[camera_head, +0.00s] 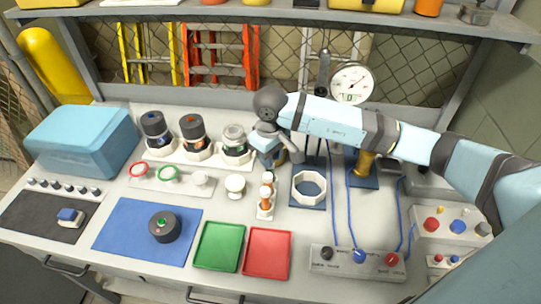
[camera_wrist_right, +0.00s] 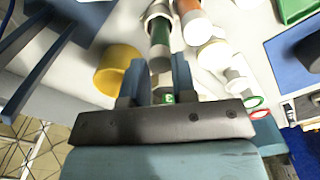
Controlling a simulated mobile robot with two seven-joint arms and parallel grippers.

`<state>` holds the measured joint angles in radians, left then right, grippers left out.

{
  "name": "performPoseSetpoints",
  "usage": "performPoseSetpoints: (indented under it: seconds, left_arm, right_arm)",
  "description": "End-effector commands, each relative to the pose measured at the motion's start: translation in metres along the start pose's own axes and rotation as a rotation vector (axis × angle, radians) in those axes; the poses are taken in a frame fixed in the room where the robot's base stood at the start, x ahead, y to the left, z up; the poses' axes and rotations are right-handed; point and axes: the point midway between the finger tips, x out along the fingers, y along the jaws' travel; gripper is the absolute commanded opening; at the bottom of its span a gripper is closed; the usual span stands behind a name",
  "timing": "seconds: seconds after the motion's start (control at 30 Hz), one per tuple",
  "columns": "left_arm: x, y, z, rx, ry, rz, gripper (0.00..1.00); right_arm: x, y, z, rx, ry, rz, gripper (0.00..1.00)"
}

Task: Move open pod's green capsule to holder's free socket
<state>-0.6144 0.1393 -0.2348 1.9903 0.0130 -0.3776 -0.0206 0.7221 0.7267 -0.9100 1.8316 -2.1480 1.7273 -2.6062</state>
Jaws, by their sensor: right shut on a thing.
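My right gripper (camera_wrist_right: 157,72) is shut on the green capsule (camera_wrist_right: 160,36), whose green body and grey end show between and beyond the fingers. In the head view the right gripper hides the capsule. The white holder with orange-and-white capsules (camera_head: 266,191) stands in front of the gripper; one orange capsule (camera_wrist_right: 191,20) shows beside the green one in the wrist view. I cannot tell whether the green capsule touches the holder, and its free socket is not clear. The open pod (camera_head: 235,137), without a dark cap, stands left of the gripper. My left gripper is not in view.
Two dark-capped pods (camera_head: 157,131) (camera_head: 193,133) stand left of the open pod. A dark round cap (camera_head: 164,227) lies on the blue mat (camera_head: 122,238). A white octagonal ring (camera_head: 308,174) and gauge stand (camera_head: 366,166) are to the right. Green (camera_head: 219,247) and red (camera_head: 267,252) trays lie in front.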

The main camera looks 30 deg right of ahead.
Motion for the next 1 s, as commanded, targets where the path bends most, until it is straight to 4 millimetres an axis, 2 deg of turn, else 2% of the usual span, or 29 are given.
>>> performPoseSetpoints:
  seconds: [0.47, 0.5, 0.6, 0.63, 1.0]
  left_arm:
    - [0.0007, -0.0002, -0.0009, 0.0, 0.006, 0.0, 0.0]
    - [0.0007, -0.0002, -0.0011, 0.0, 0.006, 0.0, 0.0]
    - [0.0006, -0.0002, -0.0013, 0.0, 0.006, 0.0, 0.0]
    - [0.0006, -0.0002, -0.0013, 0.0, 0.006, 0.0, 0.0]
    - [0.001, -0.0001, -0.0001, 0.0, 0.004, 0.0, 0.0]
  right_arm:
    - [0.0025, 0.0, 0.0002, 0.0, -0.001, 0.0, 0.12]
    - [0.0026, 0.0, 0.0002, 0.0, -0.001, 0.0, 0.3]
    - [0.0026, 0.0, 0.0002, 0.0, -0.001, 0.0, 0.53]
    - [0.0026, 0.0, 0.0002, 0.0, -0.001, 0.0, 0.55]
    - [0.0028, -0.0001, 0.0003, 0.0, -0.001, 0.0, 0.55]
